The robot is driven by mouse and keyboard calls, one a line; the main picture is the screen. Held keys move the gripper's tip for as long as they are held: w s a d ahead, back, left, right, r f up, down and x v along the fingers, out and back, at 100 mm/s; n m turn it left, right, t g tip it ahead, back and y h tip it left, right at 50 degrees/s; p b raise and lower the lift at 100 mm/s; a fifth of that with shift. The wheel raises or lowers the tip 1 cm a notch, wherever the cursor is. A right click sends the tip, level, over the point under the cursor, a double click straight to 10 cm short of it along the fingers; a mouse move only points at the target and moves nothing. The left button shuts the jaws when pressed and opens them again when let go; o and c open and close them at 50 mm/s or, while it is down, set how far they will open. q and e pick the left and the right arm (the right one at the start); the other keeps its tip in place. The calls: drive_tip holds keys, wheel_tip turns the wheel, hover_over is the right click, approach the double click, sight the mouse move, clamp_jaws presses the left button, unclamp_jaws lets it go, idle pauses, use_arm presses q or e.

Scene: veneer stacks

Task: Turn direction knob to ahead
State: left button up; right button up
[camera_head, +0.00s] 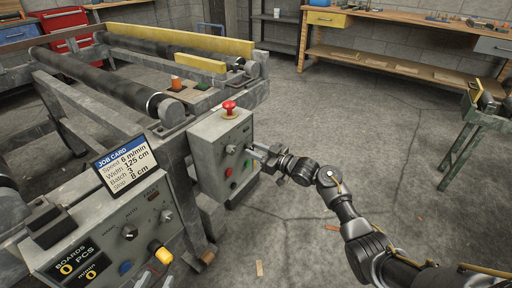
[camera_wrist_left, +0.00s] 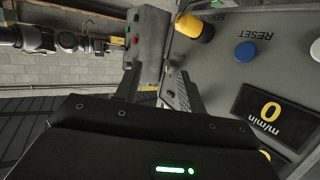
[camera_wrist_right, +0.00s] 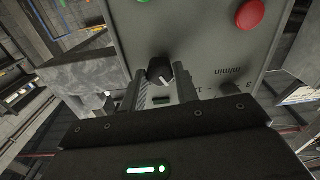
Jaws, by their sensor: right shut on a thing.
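A grey control box (camera_head: 222,150) with a red mushroom button (camera_head: 229,108) stands at the end of the roller machine. My right gripper (camera_head: 262,155) is at its front face. In the right wrist view, a black knob with a white pointer mark (camera_wrist_right: 160,70) sits between the fingertips of my right gripper (camera_wrist_right: 168,92), which is shut on it. The knob's labels are too small or hidden to read. My left gripper (camera_wrist_left: 160,90) is open and empty near the larger panel (camera_head: 95,240); its fingers show at the bottom edge of the head view (camera_head: 152,279).
The larger panel carries a yellow-capped part (camera_head: 160,252), a blue reset button (camera_wrist_left: 245,52), dark knobs and a display. A job card (camera_head: 126,162) stands on top. Rollers (camera_head: 95,80) lie behind. Open floor (camera_head: 350,120) is to the right; a workbench (camera_head: 400,65) is at the back.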

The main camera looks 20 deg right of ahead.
drive_tip(key=shift+d+r+m+p, duration=0.1)
drive_tip(key=shift+r+m+p, duration=0.15)
drive_tip(key=shift+m+p, duration=0.85)
use_arm(q)
drive_tip(key=s+a+f+n+g+y+p, duration=0.25)
drive_tip(key=s+a+f+g+y, duration=0.25)
drive_tip(key=s+a+f+g, duration=0.6)
use_arm(e)
drive_tip(key=shift+m, duration=1.1)
drive_tip(key=m+p, duration=0.3)
drive_tip(key=m, duration=0.3)
drive_tip(key=shift+w+p, duration=0.1)
drive_tip(key=shift+p, duration=0.25)
use_arm(q)
wheel_tip(320, 180, down, 10)
drive_tip(key=d, duration=0.1)
drive_tip(key=shift+w+p, duration=0.4)
drive_tip(key=shift+w, duration=0.05)
use_arm(e)
drive_tip(key=shift+f+m, duration=0.15)
drive_tip(key=shift+m, duration=0.85)
use_arm(q)
drive_tip(key=shift+d, duration=0.1)
use_arm(e)
drive_tip(key=o, duration=1)
